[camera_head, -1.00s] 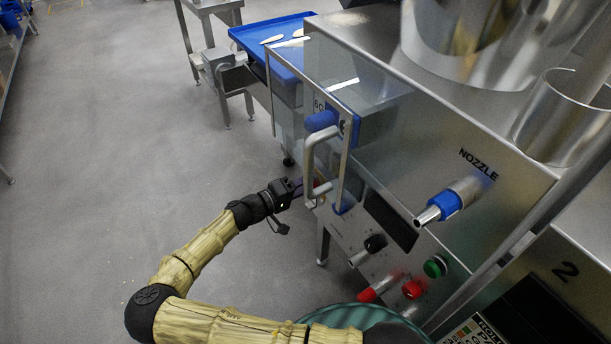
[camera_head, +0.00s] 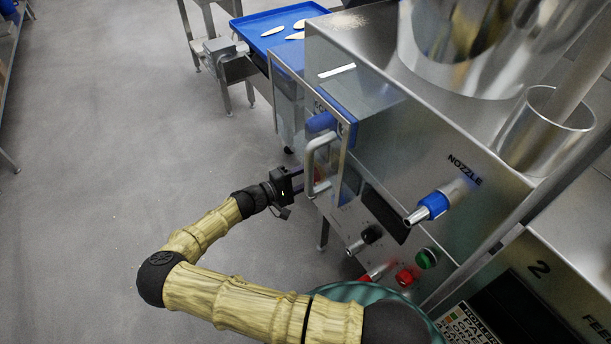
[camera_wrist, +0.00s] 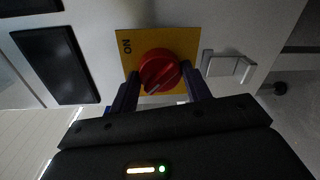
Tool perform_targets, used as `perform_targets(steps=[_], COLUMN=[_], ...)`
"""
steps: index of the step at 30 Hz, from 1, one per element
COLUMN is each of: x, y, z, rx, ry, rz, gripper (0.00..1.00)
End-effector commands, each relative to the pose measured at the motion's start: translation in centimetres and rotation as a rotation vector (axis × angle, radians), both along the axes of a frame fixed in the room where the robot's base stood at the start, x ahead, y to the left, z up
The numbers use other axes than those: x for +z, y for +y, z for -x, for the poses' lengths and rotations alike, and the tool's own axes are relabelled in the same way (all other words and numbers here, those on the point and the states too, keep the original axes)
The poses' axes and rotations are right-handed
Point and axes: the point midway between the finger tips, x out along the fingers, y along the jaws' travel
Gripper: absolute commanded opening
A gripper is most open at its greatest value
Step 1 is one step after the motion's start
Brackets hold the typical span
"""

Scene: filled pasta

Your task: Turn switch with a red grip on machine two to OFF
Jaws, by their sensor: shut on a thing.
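The switch is a round red grip (camera_wrist: 160,71) on a yellow plate (camera_wrist: 186,42) in the wrist view. The word ON shows on the plate, left of the grip. The grip's raised ridge lies slanted; its label at the other setting is hidden or not readable. My gripper (camera_wrist: 161,80) has one dark finger on each side of the red grip and is shut on it. In the head view my gripper (camera_head: 299,180) is at the machine's side, beside the metal door handle (camera_head: 311,163). A bit of red shows at its fingertips.
A grey latch-like fitting (camera_wrist: 228,66) sits right of the yellow plate. In the head view a blue nozzle (camera_head: 432,206), a green button (camera_head: 426,258) and other red controls (camera_head: 405,276) are on the front panel. Open floor (camera_head: 110,130) lies to the left.

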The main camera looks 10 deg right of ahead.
Motion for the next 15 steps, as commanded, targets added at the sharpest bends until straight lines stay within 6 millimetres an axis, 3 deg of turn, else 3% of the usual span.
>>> perform_targets(steps=[5,6,8,15], x=[-0.08,-0.07,-0.06,-0.02], y=[-0.04,-0.03,-0.03,0.0], z=[-0.02,-0.02,-0.02,-0.03], rx=[0.001,0.001,0.001,0.002], ry=[0.003,0.003,0.003,0.001], rz=[0.0,0.0,0.0,0.0], gripper=[0.25,0.56,0.67,0.69])
